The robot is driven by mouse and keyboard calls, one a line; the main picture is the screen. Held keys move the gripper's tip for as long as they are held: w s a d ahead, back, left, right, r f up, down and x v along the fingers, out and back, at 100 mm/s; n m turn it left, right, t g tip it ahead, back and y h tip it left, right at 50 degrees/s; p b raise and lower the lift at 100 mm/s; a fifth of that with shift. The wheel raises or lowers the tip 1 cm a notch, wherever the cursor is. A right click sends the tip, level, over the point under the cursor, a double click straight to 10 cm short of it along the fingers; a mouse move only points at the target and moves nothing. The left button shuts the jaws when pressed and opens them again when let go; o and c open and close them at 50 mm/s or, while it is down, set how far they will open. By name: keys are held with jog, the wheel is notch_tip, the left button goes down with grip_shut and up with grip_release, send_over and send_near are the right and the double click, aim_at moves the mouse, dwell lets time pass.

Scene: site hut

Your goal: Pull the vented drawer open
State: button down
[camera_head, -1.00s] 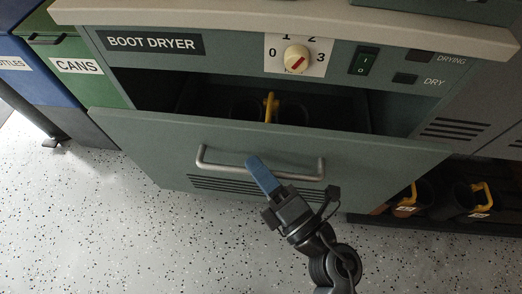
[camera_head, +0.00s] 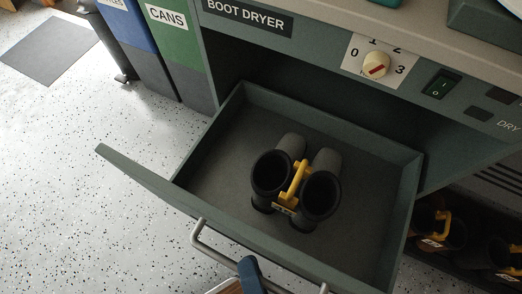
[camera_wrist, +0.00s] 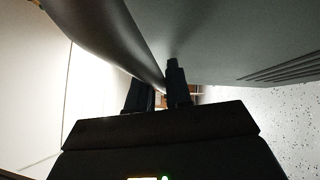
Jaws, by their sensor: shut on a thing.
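The vented drawer (camera_head: 205,184) of the boot dryer stands well out of its cabinet, its inside in plain view. Its metal bar handle (camera_head: 213,254) runs along the front near the bottom of the head view. My gripper (camera_head: 249,270) is at the handle, with only a blue finger showing at the bottom edge. In the wrist view my gripper (camera_wrist: 160,88) has its dark fingers shut on the handle bar (camera_wrist: 122,38), which crosses close in front. The vent slots (camera_wrist: 285,68) of the drawer front show at the right there. Most of the drawer front is hidden in the head view.
A pair of dark boots (camera_head: 318,192) with a yellow strap stands in the drawer. More boots (camera_head: 440,232) sit on a low shelf at the right. Bins (camera_head: 172,55) stand at the upper left, near a dark mat (camera_head: 42,50). The speckled floor at left is clear.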

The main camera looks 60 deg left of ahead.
jog(key=shift+s+d, duration=0.35)
jog(key=shift+s, duration=0.15)
jog(key=c, duration=1.2)
grip_release()
jog(key=shift+o, duration=0.2)
